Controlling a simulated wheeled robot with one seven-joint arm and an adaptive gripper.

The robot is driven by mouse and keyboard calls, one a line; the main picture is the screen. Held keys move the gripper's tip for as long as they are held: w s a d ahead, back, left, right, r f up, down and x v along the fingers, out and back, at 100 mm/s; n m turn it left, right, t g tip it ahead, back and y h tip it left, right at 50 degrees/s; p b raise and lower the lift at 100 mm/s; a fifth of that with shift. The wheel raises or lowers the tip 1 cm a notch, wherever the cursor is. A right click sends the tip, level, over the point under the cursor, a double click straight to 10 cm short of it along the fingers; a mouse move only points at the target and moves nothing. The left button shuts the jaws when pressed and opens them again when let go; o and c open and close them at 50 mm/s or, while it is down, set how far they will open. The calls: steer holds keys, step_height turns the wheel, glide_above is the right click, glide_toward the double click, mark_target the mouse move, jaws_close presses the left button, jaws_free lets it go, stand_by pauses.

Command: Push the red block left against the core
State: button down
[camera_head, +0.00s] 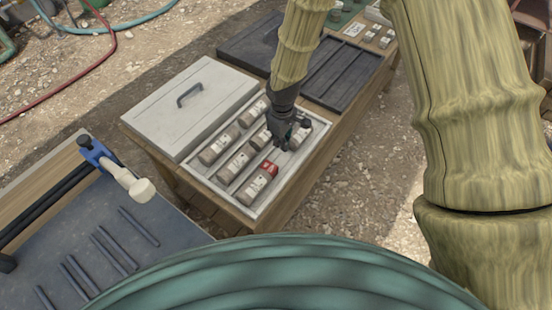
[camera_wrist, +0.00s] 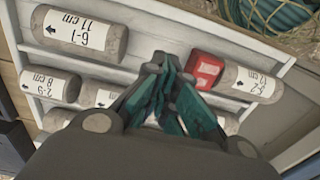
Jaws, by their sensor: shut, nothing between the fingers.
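The red block (camera_head: 269,167) lies in a slot of the white core tray (camera_head: 251,211). In the wrist view the red block (camera_wrist: 206,69) sits at the left end of a grey core (camera_wrist: 251,83) labelled 5-2; no clear gap shows between them. That core (camera_head: 256,187) lies front-left of the block in the head view. My gripper (camera_head: 283,146) is shut and empty, low over the tray, beyond the block from the core. In the wrist view my gripper's fingertips (camera_wrist: 168,65) are just left of the block; whether they touch it is unclear.
Several other labelled cores, such as 6-1 (camera_wrist: 80,35), lie in neighbouring slots divided by thin white walls. A closed white lid (camera_head: 187,108) with a black handle adjoins the tray on the left. Dark empty trays (camera_head: 342,75) stand behind. A blue-headed tool (camera_head: 95,153) is on the left bench.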

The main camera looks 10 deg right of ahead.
step_height(320, 180, up, 4)
steer(key=shift+r+p, duration=0.1)
steer(key=shift+p, duration=1.15)
